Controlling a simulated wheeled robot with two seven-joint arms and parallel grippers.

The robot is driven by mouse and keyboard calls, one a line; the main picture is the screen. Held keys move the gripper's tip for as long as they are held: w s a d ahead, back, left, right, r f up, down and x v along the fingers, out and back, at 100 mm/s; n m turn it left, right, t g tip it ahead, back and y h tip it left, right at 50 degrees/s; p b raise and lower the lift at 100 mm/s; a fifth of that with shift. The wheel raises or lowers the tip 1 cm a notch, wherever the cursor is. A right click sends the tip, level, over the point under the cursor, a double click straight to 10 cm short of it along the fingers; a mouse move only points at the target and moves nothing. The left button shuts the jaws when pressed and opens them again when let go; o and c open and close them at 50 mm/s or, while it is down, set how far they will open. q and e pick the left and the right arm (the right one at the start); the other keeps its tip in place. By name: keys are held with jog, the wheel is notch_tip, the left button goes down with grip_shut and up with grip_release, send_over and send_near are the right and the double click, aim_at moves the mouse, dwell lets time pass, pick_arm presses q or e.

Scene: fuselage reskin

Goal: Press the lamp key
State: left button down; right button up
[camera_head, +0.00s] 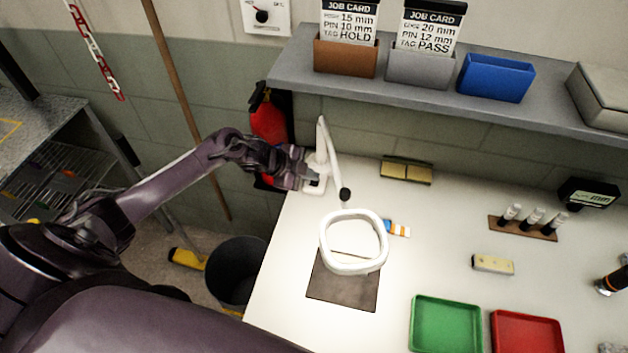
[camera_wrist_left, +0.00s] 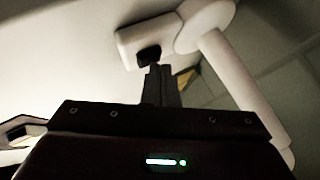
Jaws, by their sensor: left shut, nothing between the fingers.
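The white lamp stands at the left back of the bench, with its base (camera_head: 317,186), its jointed arm (camera_head: 326,150) and its ring-shaped head (camera_head: 326,250) over a dark mat. In the left wrist view, a small dark key (camera_wrist_left: 149,52) sits on the lamp's white base (camera_wrist_left: 128,45). My left gripper (camera_head: 308,172) reaches in from the left beside the lamp base. Its fingers (camera_wrist_left: 156,72) are shut and empty, with the tips at the key's lower edge; I cannot tell whether they touch it. My right gripper is not in view.
A dark mat (camera_head: 340,292) lies under the lamp head. A green tray (camera_head: 446,346) and a red tray (camera_head: 526,346) sit at the front. A shelf (camera_head: 440,103) with card holders overhangs the back. A bin (camera_head: 234,272) stands on the floor left of the bench.

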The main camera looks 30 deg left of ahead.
aim_at(310, 182)
pick_arm(q)
jog(key=shift+f, duration=0.2)
dwell(0.4)
jog(key=shift+r, duration=0.1)
jog(key=shift+r+p, duration=0.4)
jog(key=shift+r, duration=0.2)
notch_tip(310, 182, up, 6)
jog(key=p, duration=0.5)
dwell(0.4)
